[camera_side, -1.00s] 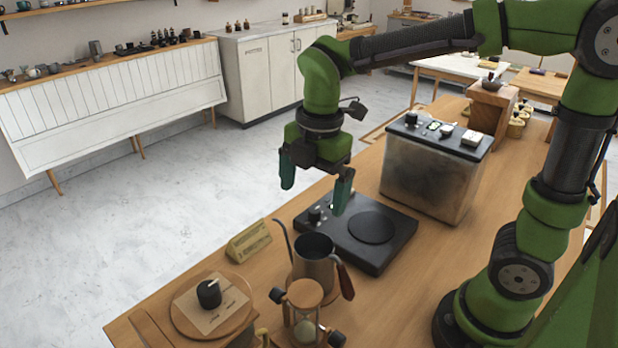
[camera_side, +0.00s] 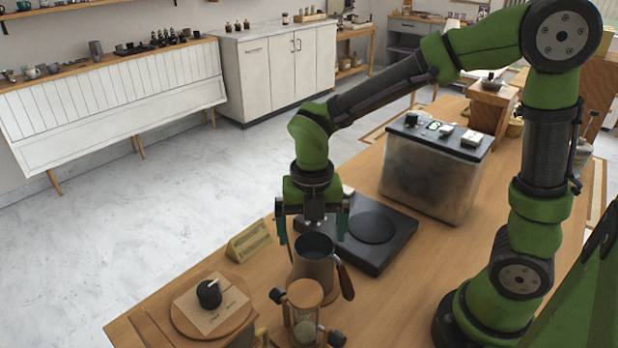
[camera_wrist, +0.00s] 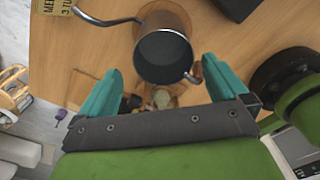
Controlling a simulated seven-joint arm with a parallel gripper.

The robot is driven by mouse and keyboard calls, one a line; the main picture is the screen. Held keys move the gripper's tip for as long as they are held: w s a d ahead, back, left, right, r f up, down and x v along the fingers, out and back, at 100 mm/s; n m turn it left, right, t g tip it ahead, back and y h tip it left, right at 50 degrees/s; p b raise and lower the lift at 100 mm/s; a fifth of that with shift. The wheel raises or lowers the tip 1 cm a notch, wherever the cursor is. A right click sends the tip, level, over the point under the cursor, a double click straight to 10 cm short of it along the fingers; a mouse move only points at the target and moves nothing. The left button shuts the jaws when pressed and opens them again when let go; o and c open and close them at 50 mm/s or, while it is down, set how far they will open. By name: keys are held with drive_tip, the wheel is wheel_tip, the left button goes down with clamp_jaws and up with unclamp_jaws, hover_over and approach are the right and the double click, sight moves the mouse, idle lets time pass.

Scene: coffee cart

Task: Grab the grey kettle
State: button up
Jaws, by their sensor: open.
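The grey kettle (camera_side: 314,262) stands upright on the wooden table, with an open top and a reddish-brown handle (camera_side: 345,281) on its right side. In the wrist view the kettle (camera_wrist: 164,48) is at the upper middle, its dark opening facing the camera and its thin spout (camera_wrist: 100,20) reaching left. My gripper (camera_side: 311,240) is open and empty, pointing down above and just behind the kettle. In the wrist view its teal fingers (camera_wrist: 160,82) are spread to either side of the kettle's near rim. I cannot tell whether they touch it.
A small sign (camera_side: 249,241) and a round wooden board (camera_side: 183,326) are on the left. A glass-sided box (camera_side: 425,185) stands farther back.

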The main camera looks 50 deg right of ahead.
sight(314, 254)
drive_tip(key=f, duration=0.6)
drive_tip(key=shift+s+f, duration=0.3)
drive_tip(key=shift+s, duration=0.05)
drive_tip(key=c, duration=1.2)
drive_tip(key=shift+r, duration=0.15)
